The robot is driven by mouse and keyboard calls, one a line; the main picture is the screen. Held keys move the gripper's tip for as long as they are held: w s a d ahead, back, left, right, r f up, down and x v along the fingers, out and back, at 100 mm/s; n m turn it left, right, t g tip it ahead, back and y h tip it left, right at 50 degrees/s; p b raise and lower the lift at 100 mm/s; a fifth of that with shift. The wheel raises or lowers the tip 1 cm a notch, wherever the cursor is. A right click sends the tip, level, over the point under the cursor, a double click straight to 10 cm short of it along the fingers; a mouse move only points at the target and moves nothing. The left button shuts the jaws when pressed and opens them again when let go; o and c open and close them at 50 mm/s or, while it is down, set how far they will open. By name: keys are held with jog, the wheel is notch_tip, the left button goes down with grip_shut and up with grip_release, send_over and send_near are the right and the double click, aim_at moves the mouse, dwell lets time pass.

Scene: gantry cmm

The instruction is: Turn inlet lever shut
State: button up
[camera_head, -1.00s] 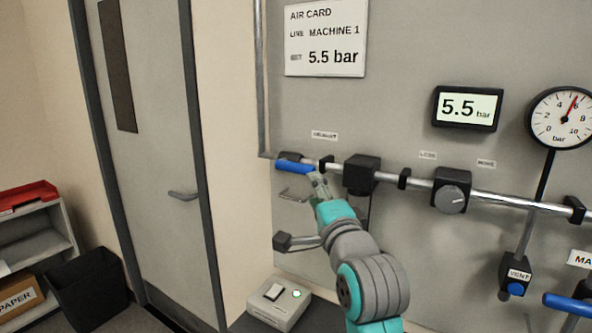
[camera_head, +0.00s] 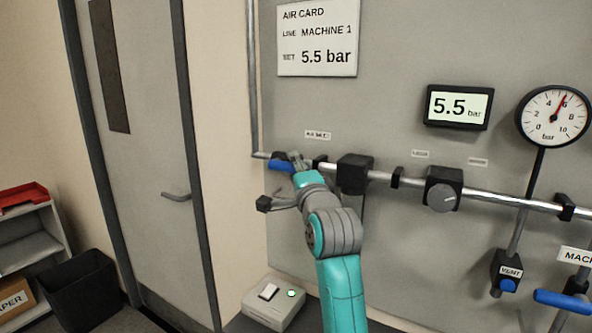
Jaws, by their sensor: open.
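The inlet lever is the blue handle (camera_head: 281,166) at the left end of the silver pipe, below a small label that reads like "AIR INLET" (camera_head: 318,134). It lies roughly along the pipe. My gripper (camera_head: 296,160) is at the right end of the blue handle, with its fingers against or just in front of it. Contact cannot be told from this view. The jaws are open, and my wrist hides part of the valve and pipe behind it.
The pipe (camera_head: 480,195) runs right past a black block (camera_head: 354,173) and a regulator knob (camera_head: 441,197). The display (camera_head: 459,107) reads 5.5 bar, and the gauge (camera_head: 554,116) stands above a vent valve (camera_head: 507,284). A switch box (camera_head: 274,304) sits below. A door (camera_head: 130,150) is at left.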

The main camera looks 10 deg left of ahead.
grip_shut()
